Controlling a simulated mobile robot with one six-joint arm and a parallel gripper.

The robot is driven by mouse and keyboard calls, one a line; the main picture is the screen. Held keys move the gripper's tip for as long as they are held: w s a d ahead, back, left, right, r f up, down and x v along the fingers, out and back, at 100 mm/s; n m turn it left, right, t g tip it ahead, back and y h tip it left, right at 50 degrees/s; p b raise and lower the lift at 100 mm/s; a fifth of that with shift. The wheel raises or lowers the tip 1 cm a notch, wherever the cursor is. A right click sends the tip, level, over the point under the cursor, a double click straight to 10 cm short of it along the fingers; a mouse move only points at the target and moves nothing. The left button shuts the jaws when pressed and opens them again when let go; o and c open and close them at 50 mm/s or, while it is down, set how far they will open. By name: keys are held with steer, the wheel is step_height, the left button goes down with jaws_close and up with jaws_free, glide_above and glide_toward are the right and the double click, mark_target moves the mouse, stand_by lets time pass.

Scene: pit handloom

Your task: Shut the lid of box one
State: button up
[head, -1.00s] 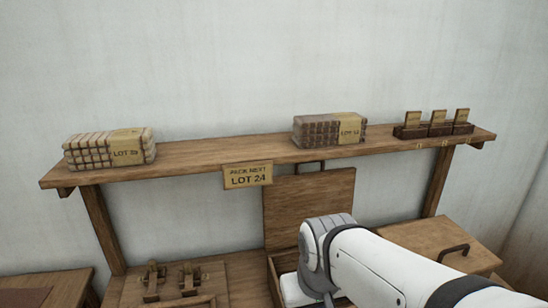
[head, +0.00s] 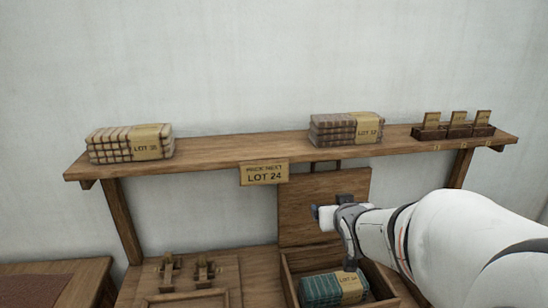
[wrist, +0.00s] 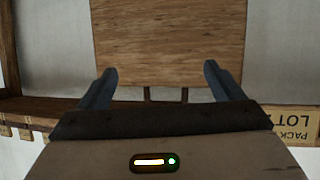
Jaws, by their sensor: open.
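A wooden box (head: 287,280) stands on the bench with its plain lid (head: 308,190) upright at the back, open. A teal bundle (head: 330,288) with a tan label lies inside the box. My gripper (head: 338,215) is above the box, in front of the lid's right part. In the wrist view the lid (wrist: 168,40) fills the upper middle, beyond the two spread dark fingers of my gripper (wrist: 162,82). Nothing is between the fingers. I cannot see whether a finger touches the lid.
A shelf (head: 225,155) runs above, with a LOT 24 sign (head: 264,174), two cloth bundles (head: 130,143) (head: 346,129) and a card rack (head: 453,132). Wooden brackets (head: 185,272) stand on the bench left of the box. The wall behind is bare.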

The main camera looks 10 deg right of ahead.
steer(key=w+d+r+n+t+y+p, duration=0.1)
steer(key=w+r+t, duration=0.4)
steer(key=w, duration=0.6)
steer(key=shift+w+d+r+y+p, duration=0.25)
steer(key=shift+d+r+y+p, duration=0.2)
steer(key=shift+y, duration=0.25)
steer(key=c, duration=1.1)
